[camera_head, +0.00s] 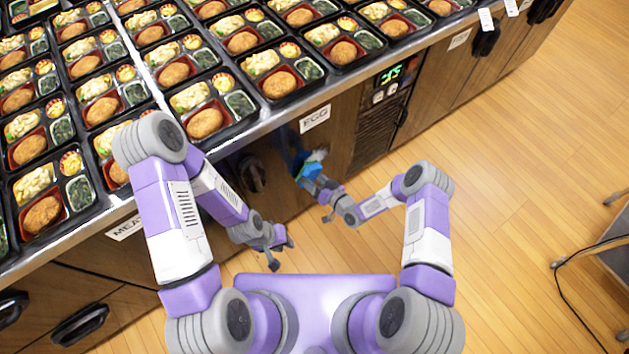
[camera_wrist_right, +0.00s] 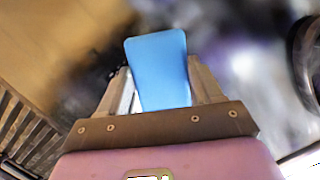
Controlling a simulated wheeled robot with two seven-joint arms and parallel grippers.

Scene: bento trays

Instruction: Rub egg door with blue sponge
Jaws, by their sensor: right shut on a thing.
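The egg door (camera_head: 341,137) is a brown wooden front under the counter, below a white EGG label (camera_head: 314,118). A dark bluish patch (camera_head: 284,142) shows on it. My right gripper (camera_head: 309,176) is shut on the blue sponge (camera_head: 306,170), close in front of the door. In the right wrist view, the sponge (camera_wrist_right: 158,70) stands out between the two fingers. I cannot tell whether it touches the door. My left gripper (camera_head: 281,253) is open and empty, lower and left of the right one, in front of the cabinets.
A dark round handle (camera_head: 251,173) is on the cabinet front left of the sponge. The counter above holds many bento trays (camera_head: 277,84). A vent with a green display (camera_head: 389,73) is right of the door.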

